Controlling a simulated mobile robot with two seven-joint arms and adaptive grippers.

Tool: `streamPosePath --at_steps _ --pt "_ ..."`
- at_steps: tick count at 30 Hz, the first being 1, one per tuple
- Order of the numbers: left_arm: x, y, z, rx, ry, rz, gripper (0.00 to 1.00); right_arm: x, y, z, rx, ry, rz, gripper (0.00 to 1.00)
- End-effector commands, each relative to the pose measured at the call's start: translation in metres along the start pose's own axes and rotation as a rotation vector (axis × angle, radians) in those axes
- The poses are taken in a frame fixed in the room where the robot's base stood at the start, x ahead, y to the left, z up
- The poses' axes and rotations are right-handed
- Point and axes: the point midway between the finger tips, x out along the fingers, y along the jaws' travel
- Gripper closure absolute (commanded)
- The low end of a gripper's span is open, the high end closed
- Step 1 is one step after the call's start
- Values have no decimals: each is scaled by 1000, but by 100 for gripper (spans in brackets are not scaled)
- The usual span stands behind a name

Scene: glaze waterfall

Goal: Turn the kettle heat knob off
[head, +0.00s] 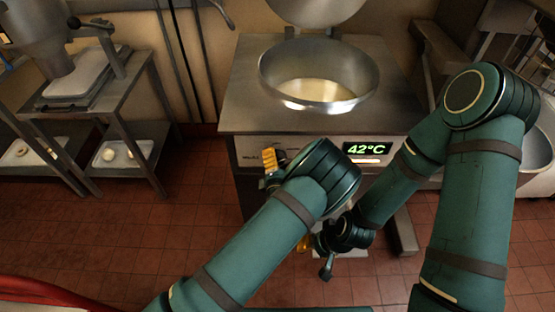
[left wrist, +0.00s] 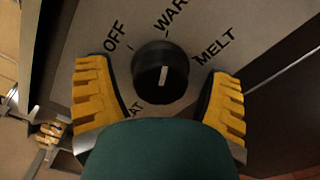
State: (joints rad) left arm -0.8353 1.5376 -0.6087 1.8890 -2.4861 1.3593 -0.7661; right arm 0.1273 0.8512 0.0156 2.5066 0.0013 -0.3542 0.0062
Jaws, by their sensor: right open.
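The kettle (head: 266,66) is a steel bowl with a raised lid, set in a steel cabinet. Its black heat knob (left wrist: 162,72) is in the left wrist view, on a panel marked OFF, WARM, MELT and a partly hidden word ending in AT. The knob's pale mark runs roughly up and down in that picture; I cannot tell which end points. My left gripper (head: 270,165) is at the panel's left end. In the left wrist view its yellow fingers (left wrist: 160,76) are open, on either side of the knob, with gaps. My right gripper (head: 316,254) is low before the cabinet, partly hidden.
A lit display (head: 367,149) on the cabinet front reads 42°C. A steel table (head: 130,85) with a lower shelf stands at the left. Another metal bowl (head: 538,150) is partly behind my right arm. Tiled floor (head: 130,250) lies open at the left.

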Motion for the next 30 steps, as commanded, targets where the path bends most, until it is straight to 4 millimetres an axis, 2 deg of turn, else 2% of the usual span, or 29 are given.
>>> streamPosePath --at_steps 1,5,6,17,23,30 --pt "0 0 0 0 0 0 41 0 0 0 0 0 0 53" --pt "0 0 0 0 0 0 86 0 0 0 0 0 0 53" --pt "0 0 0 0 0 0 88 0 0 0 0 0 0 53" --pt "0 0 0 -51 0 1 88 -2 -1 -1 0 1 0 53" --pt "0 1 0 -170 1 1 89 -4 -2 -2 1 4 0 53" --pt "0 1 0 -386 0 1 89 -7 -3 -3 2 7 1 53"
